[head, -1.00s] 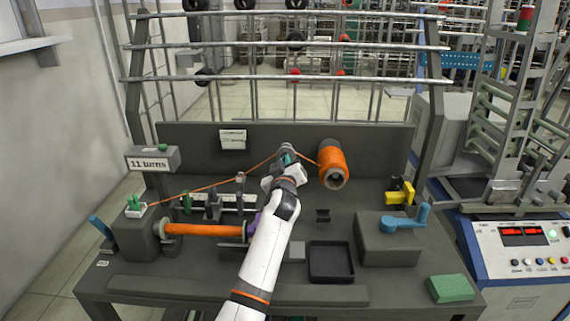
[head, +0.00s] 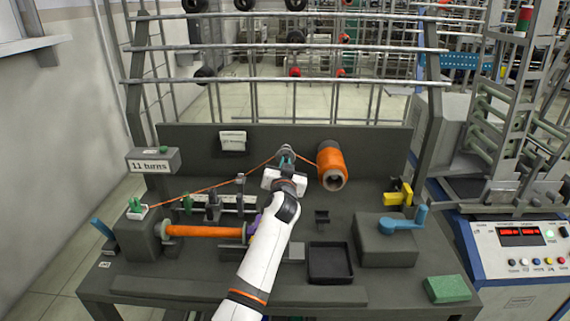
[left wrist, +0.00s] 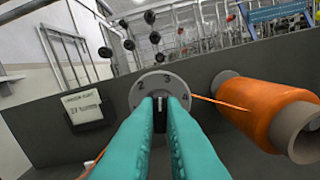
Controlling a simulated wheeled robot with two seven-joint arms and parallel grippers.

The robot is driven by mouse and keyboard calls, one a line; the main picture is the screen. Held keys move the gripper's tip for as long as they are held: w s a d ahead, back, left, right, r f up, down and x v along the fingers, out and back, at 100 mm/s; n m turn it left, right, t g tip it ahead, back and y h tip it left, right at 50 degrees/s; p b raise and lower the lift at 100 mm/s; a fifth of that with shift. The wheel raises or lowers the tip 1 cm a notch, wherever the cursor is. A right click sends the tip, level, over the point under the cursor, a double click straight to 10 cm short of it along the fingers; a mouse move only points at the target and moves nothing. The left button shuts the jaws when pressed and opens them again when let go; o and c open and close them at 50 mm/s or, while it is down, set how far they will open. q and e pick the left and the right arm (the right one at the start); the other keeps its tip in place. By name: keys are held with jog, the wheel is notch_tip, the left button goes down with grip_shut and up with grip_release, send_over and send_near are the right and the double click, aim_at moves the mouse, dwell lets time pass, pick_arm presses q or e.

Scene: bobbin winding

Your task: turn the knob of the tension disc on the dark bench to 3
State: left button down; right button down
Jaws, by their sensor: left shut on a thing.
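The tension disc (left wrist: 175,77) is a grey dial at the back of the dark bench (head: 330,205), with the numbers 2, 3 and 4 showing along its upper rim. My left gripper (left wrist: 160,103) is shut on its dark knob (left wrist: 160,112), with a teal finger on each side. The knob stands about upright in the left wrist view, below the 3. The fingers hide the lower dial. In the head view, my left gripper (head: 285,160) covers most of the disc. My right gripper is not in view.
An orange thread spool (head: 331,160) sits right of the disc, its thread running past the disc to the left. An orange-wound bobbin (head: 205,231) lies front left. A black tray (head: 330,263), a box with a blue crank (head: 400,222) and a green block (head: 447,288) stand at the right.

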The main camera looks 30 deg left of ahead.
pick_arm(q)
jog(key=shift+m, duration=1.3)
jog(key=shift+m+p, duration=0.3)
jog(key=c, duration=1.5)
grip_release()
jog(key=v, duration=1.2)
jog(key=shift+f, duration=0.1)
jog(key=shift+d+f, duration=0.1)
